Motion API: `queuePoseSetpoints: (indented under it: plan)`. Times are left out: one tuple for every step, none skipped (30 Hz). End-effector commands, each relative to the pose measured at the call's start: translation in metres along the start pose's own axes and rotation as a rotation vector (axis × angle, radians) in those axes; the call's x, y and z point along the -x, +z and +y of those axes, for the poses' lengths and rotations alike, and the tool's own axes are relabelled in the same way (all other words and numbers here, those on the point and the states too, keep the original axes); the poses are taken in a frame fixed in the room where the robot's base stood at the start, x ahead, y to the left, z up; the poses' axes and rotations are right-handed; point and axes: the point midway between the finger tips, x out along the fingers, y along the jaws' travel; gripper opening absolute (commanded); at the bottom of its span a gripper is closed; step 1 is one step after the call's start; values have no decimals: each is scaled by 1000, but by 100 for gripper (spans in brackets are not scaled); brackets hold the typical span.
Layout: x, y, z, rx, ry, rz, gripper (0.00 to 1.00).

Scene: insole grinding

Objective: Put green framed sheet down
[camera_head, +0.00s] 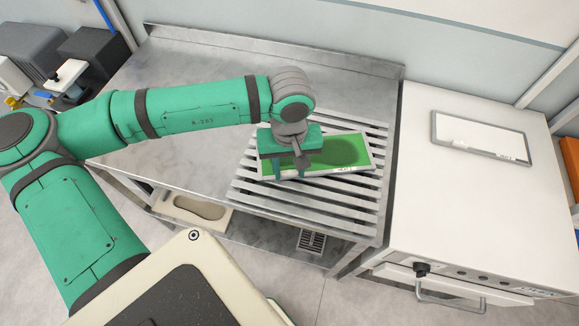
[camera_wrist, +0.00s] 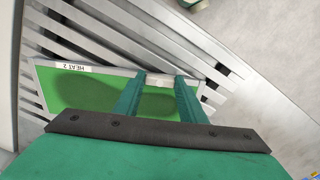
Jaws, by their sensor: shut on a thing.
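The green framed sheet (camera_head: 343,149) has a pale frame and a darker green insole shape on it. It lies at or just above the slatted metal rack, slightly askew to the slats; I cannot tell whether it fully touches them. My gripper (camera_head: 289,176) is over the sheet's left end, shut on it. In the wrist view the sheet (camera_wrist: 80,92) shows a "HEAT 2" label on its frame, and my gripper's fingers (camera_wrist: 160,90) reach down at its right end. My gripper's body hides the sheet's near edge.
The slatted rack (camera_head: 345,211) sits at the right end of the metal table (camera_head: 185,65). A white machine (camera_head: 455,205) with a framed panel (camera_head: 480,137) on top stands close on the right. An insole board (camera_head: 195,213) lies on the lower shelf. The table's back left is clear.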

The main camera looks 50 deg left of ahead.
Motion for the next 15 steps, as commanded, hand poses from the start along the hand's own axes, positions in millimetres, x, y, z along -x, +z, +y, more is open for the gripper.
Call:
queuePoseSetpoints:
  plan:
    - [0,0,0,0,0,0,12]
    - [-1,0,0,0,1,0,12]
    - [-2,0,0,0,1,0,12]
    - [-2,0,0,0,1,-1,39]
    - [-2,0,0,0,0,0,47]
    - [-2,0,0,0,0,0,56]
    - [-2,0,0,0,0,0,56]
    - [-2,0,0,0,0,0,56]
    - [-2,0,0,0,0,0,56]
    - [-2,0,0,0,0,0,56]
    - [-2,0,0,0,0,0,56]
    - [-2,0,0,0,0,0,56]
    - [-2,0,0,0,0,0,56]
    - [-2,0,0,0,0,0,56]
    - [-1,0,0,0,0,0,56]
